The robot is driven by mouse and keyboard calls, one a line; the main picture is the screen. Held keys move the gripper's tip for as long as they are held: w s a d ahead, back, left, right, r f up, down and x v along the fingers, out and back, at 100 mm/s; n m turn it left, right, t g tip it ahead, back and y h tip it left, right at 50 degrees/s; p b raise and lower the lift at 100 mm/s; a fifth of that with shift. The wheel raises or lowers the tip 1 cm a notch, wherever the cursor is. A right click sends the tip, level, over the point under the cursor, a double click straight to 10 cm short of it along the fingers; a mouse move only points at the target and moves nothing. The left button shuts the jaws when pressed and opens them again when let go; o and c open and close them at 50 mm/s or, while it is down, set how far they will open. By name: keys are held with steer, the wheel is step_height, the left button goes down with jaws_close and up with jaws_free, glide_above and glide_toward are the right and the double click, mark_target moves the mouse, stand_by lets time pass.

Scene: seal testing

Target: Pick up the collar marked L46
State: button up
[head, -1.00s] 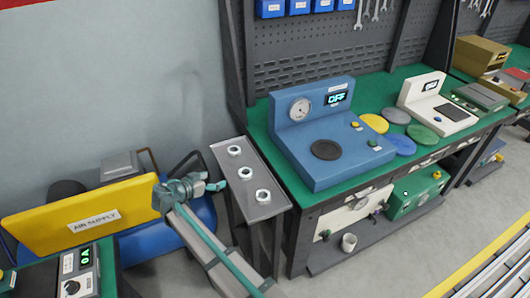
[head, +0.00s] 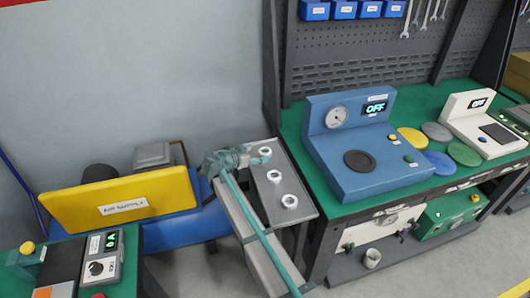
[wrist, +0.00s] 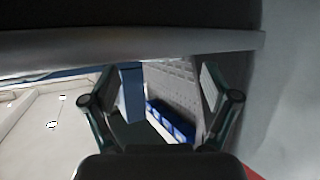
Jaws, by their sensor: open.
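Three white ring-shaped collars stand in a row on a narrow grey shelf (head: 305,214): a far collar (head: 265,152), a middle collar (head: 274,176) and a near collar (head: 290,201). Their markings are too small to read, so I cannot tell which is L46. My gripper (head: 258,158) is at the far left end of the shelf, close beside the far collar; I cannot tell whether they touch. In the wrist view my gripper (wrist: 160,95) has its two fingers spread with nothing between them. Small white shapes at the left there may be collars.
A blue test unit (head: 350,150) reading OFF stands on the green bench (head: 440,95) right of the shelf. A yellow air supply panel (head: 120,200) stands to the left. Blue bins (head: 343,9) hang on the back panel, and also show in the wrist view (wrist: 170,122).

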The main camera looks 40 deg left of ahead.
mark_target(263, 152)
steer(key=p+x, duration=0.1)
steer(key=x, duration=0.3)
steer(key=shift+w+f, duration=0.1)
steer(key=shift+f, duration=0.1)
steer(key=c, duration=1.5)
